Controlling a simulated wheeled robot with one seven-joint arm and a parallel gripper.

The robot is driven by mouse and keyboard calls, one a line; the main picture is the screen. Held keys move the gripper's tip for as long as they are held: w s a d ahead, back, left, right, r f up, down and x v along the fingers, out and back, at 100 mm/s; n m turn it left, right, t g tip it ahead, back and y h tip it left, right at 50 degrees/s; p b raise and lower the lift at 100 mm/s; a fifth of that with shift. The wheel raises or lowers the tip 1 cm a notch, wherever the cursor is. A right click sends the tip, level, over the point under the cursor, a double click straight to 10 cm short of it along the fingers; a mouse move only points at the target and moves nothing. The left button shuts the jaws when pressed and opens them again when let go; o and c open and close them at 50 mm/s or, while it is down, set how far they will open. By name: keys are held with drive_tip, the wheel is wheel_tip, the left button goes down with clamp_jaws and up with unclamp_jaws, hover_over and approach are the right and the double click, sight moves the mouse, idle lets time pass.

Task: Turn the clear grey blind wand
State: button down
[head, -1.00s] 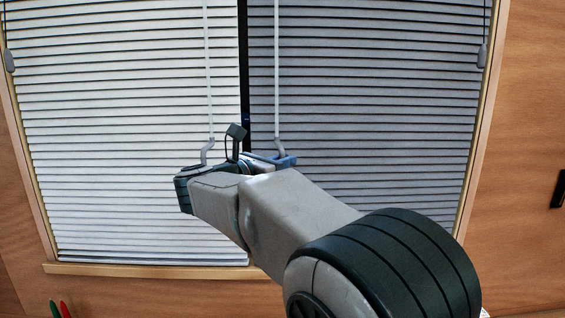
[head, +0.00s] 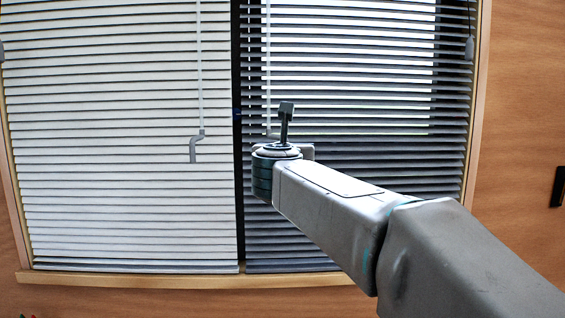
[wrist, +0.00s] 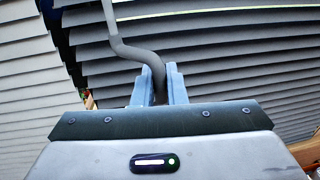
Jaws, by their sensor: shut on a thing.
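A grey wand with a bent crank end (wrist: 137,51) hangs in front of the right-hand blind. It also shows in the head view as a thin rod (head: 268,85), its lower end mostly hidden behind my arm. In the wrist view my gripper (wrist: 159,82) is shut on the lower crank end, with one blue finger on each side. The right-hand blind (head: 410,165) has its slats tilted open, with bright light in the gaps of its upper part. In the head view my fingers are hidden behind the wrist.
A second, similar wand (head: 195,145) hangs free in front of the left-hand blind (head: 110,190), whose slats look mostly closed. A wooden sill (head: 120,280) runs below. Cord pulls (head: 470,48) hang at the window's sides.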

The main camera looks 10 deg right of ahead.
drive_tip(key=shift+w+d+n+y+p, duration=0.45)
drive_tip(key=shift+n+y, duration=0.9)
drive_tip(key=shift+y, duration=0.75)
drive_tip(key=shift+w+d+n+y+p, duration=0.25)
drive_tip(key=shift+w+n+y, duration=0.3)
drive_tip(key=shift+n+y, duration=1.2)
drive_tip(key=shift+w+d+n+y+p, duration=0.4)
drive_tip(key=shift+n+y, duration=0.6)
drive_tip(key=shift+y, duration=1.45)
drive_tip(key=shift+w+a, duration=0.1)
drive_tip(key=c, duration=1.6)
unclamp_jaws()
drive_tip(key=shift+o, duration=0.2)
drive_tip(key=b+v, duration=0.2)
drive_tip(key=v, duration=1.1)
drive_tip(key=shift+s+d+r+b, duration=0.2)
drive_tip(key=shift+s+d+b, duration=0.05)
drive_tip(key=shift+d+b, duration=0.05)
